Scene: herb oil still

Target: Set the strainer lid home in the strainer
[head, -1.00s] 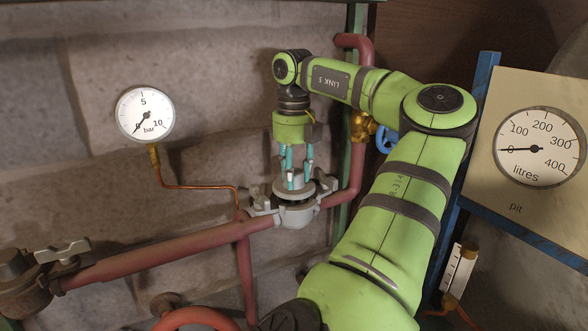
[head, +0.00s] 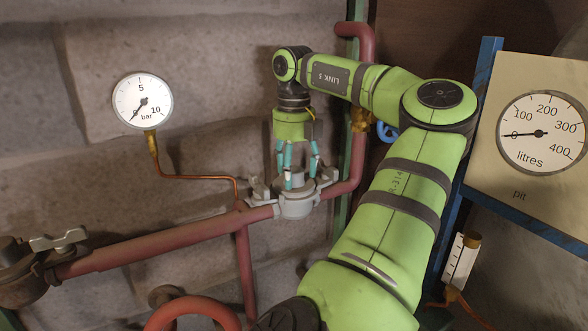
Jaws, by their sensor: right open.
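The grey strainer (head: 297,206) is a pipe body with clamp lugs on either side, at the joint of the red pipe. The strainer lid (head: 299,185) is a grey disc on top of it, looking level, with no dark gap visible below it. My right gripper (head: 299,168) points down from above, its teal fingers spread open around the lid's top. The fingers hide part of the lid, and I cannot tell whether they touch it. My left gripper is not in view.
Red pipes (head: 160,243) run left and down from the strainer. A pressure gauge (head: 142,100) on a copper tube (head: 190,177) is to the left. A blue-framed litres panel (head: 540,135) stands right, beyond my right arm. A red handwheel (head: 190,312) is below.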

